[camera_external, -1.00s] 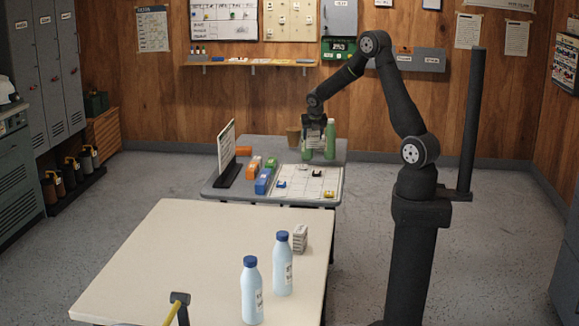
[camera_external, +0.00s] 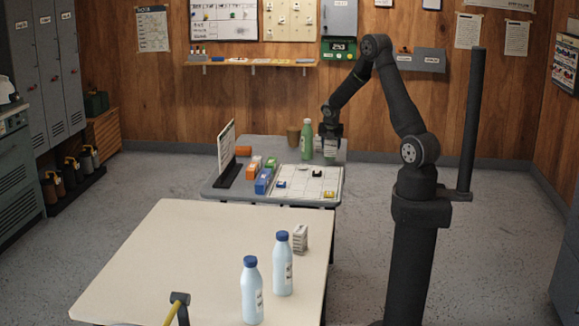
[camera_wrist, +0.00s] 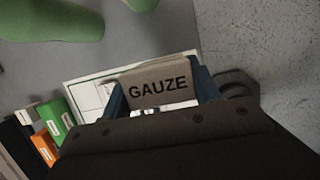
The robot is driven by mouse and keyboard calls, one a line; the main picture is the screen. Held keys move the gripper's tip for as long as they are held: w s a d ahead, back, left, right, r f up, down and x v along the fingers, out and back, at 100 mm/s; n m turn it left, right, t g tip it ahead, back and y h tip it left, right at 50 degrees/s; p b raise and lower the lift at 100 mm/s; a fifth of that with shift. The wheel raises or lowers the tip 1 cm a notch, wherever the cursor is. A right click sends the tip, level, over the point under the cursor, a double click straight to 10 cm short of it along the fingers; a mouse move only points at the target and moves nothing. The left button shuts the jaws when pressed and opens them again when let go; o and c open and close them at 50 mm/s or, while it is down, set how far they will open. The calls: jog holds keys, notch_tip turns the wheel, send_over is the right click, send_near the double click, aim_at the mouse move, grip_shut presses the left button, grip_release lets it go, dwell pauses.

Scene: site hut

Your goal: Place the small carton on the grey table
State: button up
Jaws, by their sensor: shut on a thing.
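My gripper (camera_external: 331,132) is over the far right part of the grey table (camera_external: 270,147), pointing down. In the wrist view its blue fingers (camera_wrist: 163,97) are shut on a small grey-beige carton (camera_wrist: 158,84) marked GAUZE. In the external view a pale shape shows under the fingers, low by the tabletop; I cannot tell whether the carton touches it. The grey table also fills the upper left of the wrist view (camera_wrist: 135,45). Another small carton (camera_external: 300,238), whitish with print, stands on the cream table (camera_external: 170,255) in front.
A green bottle (camera_external: 306,142) stands just left of my gripper; a second is mostly hidden behind it. A brown cup (camera_external: 293,135), coloured boxes (camera_external: 262,182), an upright board (camera_external: 226,148) and a white gridded sheet (camera_external: 305,190) share the table. Two pale bottles (camera_external: 283,265) stand on the cream table.

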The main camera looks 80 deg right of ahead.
jog(key=shift+w+a+f, duration=0.1)
jog(key=shift+w+f, duration=0.4)
jog(key=shift+f, duration=0.5)
jog(key=shift+w+a+f, duration=0.1)
jog(key=shift+w+f, duration=0.45)
jog(key=shift+f, duration=0.4)
jog(key=shift+w+a+f, duration=0.1)
jog(key=shift+w+f, duration=0.4)
jog(key=shift+f, duration=0.5)
jog(key=o, duration=1)
jog(key=shift+f, duration=0.15)
jog(key=v, duration=1.2)
